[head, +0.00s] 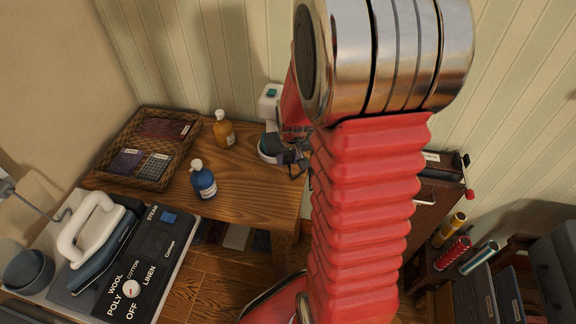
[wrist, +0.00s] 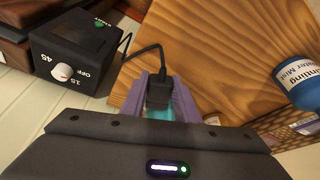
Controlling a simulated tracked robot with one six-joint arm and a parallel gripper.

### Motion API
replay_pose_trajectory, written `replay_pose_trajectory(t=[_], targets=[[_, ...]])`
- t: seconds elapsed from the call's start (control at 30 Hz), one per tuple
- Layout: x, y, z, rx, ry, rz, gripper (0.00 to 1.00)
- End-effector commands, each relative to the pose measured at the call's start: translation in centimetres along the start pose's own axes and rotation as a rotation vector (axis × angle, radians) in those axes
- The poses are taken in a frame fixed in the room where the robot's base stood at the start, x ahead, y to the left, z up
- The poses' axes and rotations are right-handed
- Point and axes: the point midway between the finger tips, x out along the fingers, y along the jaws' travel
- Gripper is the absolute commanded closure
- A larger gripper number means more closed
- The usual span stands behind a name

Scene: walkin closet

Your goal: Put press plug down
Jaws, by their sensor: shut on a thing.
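The press plug (wrist: 158,92) is a black block with a thin dark cord, seen in the wrist view. My gripper (wrist: 158,84) is shut on it, with one purple-grey finger on each side. The cord runs up and left to a black box (wrist: 75,55) with a white dial marked OFF, 15 and 45 and a green START button. The wooden table top (wrist: 215,50) lies behind the plug; I cannot tell whether they touch. In the head view my gripper (head: 287,153) is at the table's right end, partly hidden by my red arm, and the plug is not clear.
A blue bottle (head: 204,180) and an amber bottle (head: 224,130) stand on the table, beside a wicker tray (head: 188,148). An iron (head: 98,240) rests at the lower left. The table's middle is clear.

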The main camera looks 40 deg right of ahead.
Motion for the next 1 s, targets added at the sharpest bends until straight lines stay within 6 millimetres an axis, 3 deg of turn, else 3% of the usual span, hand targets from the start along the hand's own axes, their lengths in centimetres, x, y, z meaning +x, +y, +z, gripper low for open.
replay_pose_trajectory(t=[0.3,1.0], targets=[[3.0,0.0,1.2,0.0,-0.003,0.0,0.99],[4.0,0.0,1.6,0.0,-0.005,0.0,0.99]])
